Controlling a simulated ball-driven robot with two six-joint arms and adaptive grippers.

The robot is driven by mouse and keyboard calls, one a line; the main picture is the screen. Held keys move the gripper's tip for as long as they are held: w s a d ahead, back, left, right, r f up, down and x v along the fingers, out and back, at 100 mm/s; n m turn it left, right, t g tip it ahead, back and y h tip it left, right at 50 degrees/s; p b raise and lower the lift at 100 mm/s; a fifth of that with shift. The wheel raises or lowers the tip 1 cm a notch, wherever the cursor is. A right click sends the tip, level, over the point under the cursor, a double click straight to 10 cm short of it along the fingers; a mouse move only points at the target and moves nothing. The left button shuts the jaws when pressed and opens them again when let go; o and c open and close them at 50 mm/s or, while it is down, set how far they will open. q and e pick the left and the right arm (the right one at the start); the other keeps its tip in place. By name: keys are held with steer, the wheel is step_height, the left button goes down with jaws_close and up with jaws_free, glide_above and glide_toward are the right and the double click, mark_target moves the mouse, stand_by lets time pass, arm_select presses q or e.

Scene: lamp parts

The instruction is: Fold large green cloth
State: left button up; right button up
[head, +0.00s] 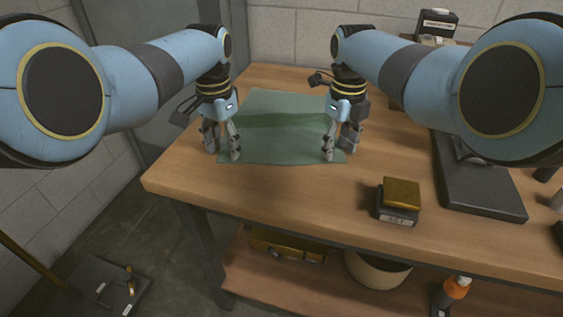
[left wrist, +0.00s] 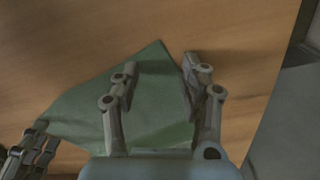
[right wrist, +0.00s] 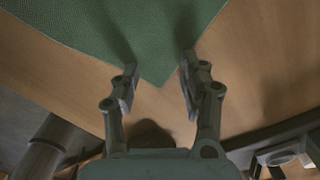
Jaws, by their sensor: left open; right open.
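The green cloth (head: 278,145) lies on the wooden table between my two grippers, with a darker green band across its middle. My left gripper (head: 222,156) is open above the cloth's near left corner. In the left wrist view, that cloth corner (left wrist: 155,100) reaches between the open fingers (left wrist: 160,68). My right gripper (head: 340,156) is open at the cloth's near right corner. In the right wrist view, a cloth corner (right wrist: 150,45) points in between the open fingers (right wrist: 157,75). Whether the fingertips touch the cloth I cannot tell.
A black block with a yellow top (head: 400,196) stands near the table's front edge. A dark flat tray (head: 477,185) lies to the right. A lower shelf (head: 330,287) holds a yellow case (head: 287,246), a pot (head: 377,270) and an orange-topped bottle (head: 455,292). The front middle of the table (head: 290,190) is clear.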

arm_select(q)
steer(key=shift+f, duration=0.15)
arm_select(e)
steer(key=shift+f, duration=0.15)
arm_select(q)
steer(key=shift+f, duration=0.15)
arm_select(e)
steer(key=shift+f, duration=0.15)
arm_select(q)
steer(key=shift+s, duration=0.15)
steer(key=c, duration=0.8)
arm_select(e)
steer(key=shift+s, duration=0.15)
steer(key=c, duration=0.8)
arm_select(q)
jaws_close()
arm_select(e)
steer(key=shift+f, duration=0.1)
jaws_close()
arm_select(q)
steer(key=shift+f, duration=0.1)
arm_select(e)
steer(key=shift+s+d+f, duration=0.1)
steer(key=shift+d, duration=0.05)
